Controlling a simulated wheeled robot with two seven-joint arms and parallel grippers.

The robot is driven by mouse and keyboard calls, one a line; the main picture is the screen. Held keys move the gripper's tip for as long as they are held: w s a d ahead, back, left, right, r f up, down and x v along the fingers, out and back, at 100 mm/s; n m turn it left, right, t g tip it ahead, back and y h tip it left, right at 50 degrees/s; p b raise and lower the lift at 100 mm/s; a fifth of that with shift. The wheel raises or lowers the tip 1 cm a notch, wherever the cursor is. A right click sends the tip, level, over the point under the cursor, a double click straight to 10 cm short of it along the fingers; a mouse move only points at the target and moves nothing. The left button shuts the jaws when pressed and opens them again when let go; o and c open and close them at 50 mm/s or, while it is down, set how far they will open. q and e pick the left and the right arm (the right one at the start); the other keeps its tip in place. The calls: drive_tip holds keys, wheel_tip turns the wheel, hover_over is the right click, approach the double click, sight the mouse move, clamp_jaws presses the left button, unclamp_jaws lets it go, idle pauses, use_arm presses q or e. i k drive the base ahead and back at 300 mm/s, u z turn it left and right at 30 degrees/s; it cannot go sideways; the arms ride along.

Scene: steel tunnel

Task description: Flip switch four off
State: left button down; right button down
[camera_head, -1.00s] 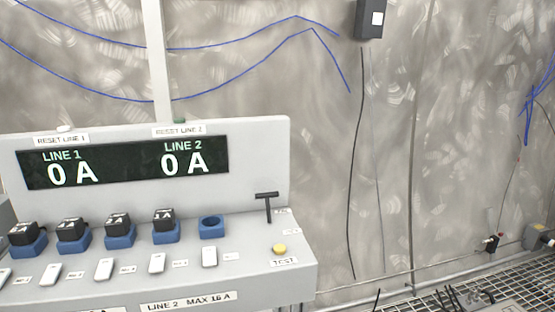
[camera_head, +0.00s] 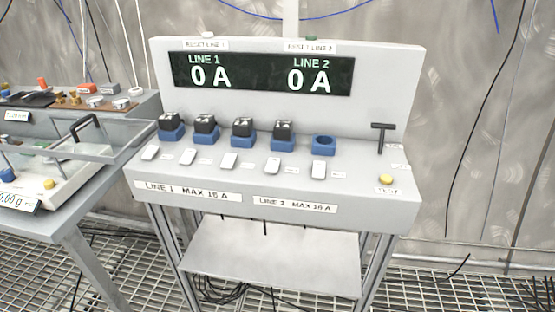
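A grey control panel (camera_head: 400,100) on a metal frame stands in the middle of the head view. A row of white rocker switches runs along its sloped front. Counting from the left, the fourth switch (camera_head: 273,166) is below the fourth black plug, and the fifth (camera_head: 318,170) is below an empty blue socket (camera_head: 323,146). The black plugs (camera_head: 242,128) sit in blue sockets. The display (camera_head: 262,74) reads 0 A for both LINE 1 and LINE 2. The small labels by the switches are too small to read. Neither gripper is in view.
A black T-handle (camera_head: 382,136) and a yellow button (camera_head: 386,180) are at the panel's right end. A table (camera_head: 66,212) with a scale and a clear bin stands close at left. A shelf (camera_head: 270,262) is under the panel. The grating floor at right is mostly clear.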

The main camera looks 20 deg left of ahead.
sight(272, 165)
drive_tip(key=k, duration=0.35)
drive_tip(key=z, duration=0.85)
drive_tip(key=i, duration=0.65)
drive_tip(key=u, duration=0.85)
